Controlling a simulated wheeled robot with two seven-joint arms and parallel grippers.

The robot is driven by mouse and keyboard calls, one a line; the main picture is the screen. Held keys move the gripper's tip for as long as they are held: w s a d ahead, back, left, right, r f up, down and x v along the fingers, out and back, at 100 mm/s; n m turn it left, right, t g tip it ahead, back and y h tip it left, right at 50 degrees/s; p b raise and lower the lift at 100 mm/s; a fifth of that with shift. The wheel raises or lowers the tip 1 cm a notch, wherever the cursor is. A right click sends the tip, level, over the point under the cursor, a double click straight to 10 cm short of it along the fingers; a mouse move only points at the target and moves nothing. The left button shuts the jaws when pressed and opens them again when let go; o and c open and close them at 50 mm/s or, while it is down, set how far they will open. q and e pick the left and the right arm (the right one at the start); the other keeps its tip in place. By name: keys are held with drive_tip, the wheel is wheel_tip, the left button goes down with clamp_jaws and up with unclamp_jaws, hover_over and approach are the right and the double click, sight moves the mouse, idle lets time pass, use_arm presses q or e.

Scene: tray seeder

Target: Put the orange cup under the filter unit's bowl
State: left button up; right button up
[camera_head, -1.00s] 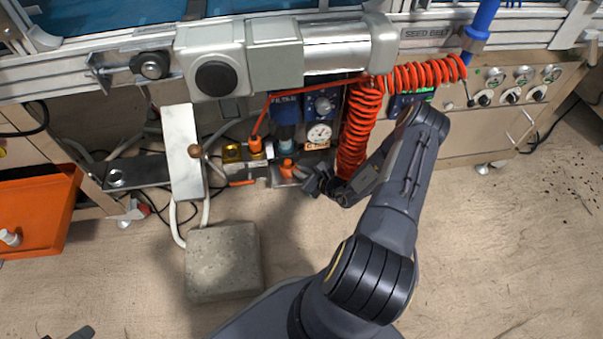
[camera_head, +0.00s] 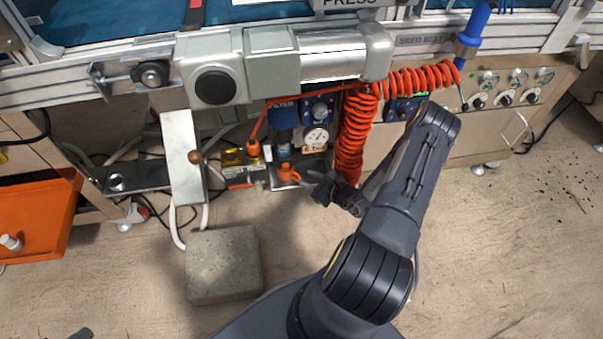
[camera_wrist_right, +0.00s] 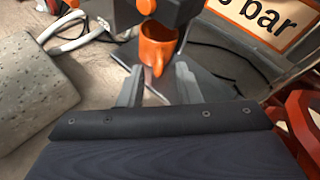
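The orange cup (camera_head: 287,174) stands upright on a small metal plate (camera_head: 292,184) beneath the filter unit (camera_head: 283,114) and its bowl (camera_head: 284,150). In the right wrist view the cup (camera_wrist_right: 158,50) shows below dark parts with an orange piece, just past my fingertips. I cannot tell how exactly it is centred under the bowl. My right gripper (camera_head: 318,186) is just right of the cup and apart from it. My left gripper is not in view.
A coiled red hose (camera_head: 351,135) hangs right beside the filter unit, close to my right wrist. A pressure gauge (camera_head: 316,137) and a yellow-topped block (camera_head: 240,158) flank the bowl. A concrete block (camera_head: 223,264) lies on the floor, front left. The floor at right is largely clear.

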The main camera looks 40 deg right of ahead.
drive_tip(key=a+p+v, duration=0.1)
drive_tip(key=v, duration=0.5)
drive_tip(key=w+a+r+n+g+y, duration=0.3)
drive_tip(key=a+r+n, duration=0.35)
drive_tip(key=r, duration=0.55)
drive_tip(key=w+a+r+n+g+y, duration=0.1)
drive_tip(key=a+r+n+g+y, duration=0.1)
drive_tip(key=a+r+n+y, duration=0.75)
drive_tip(key=s+a+r+n+g+h, duration=0.3)
drive_tip(key=s+r+n+g+h, duration=0.25)
drive_tip(key=r, duration=0.45)
drive_tip(key=s+r+n+t+h, duration=0.2)
drive_tip(key=s+r+n+h, duration=0.2)
drive_tip(key=s+n, duration=0.4)
drive_tip(key=s+a+h, duration=0.1)
drive_tip(key=s, duration=0.3)
drive_tip(key=shift+r+t, duration=0.35)
drive_tip(key=shift+r, duration=0.05)
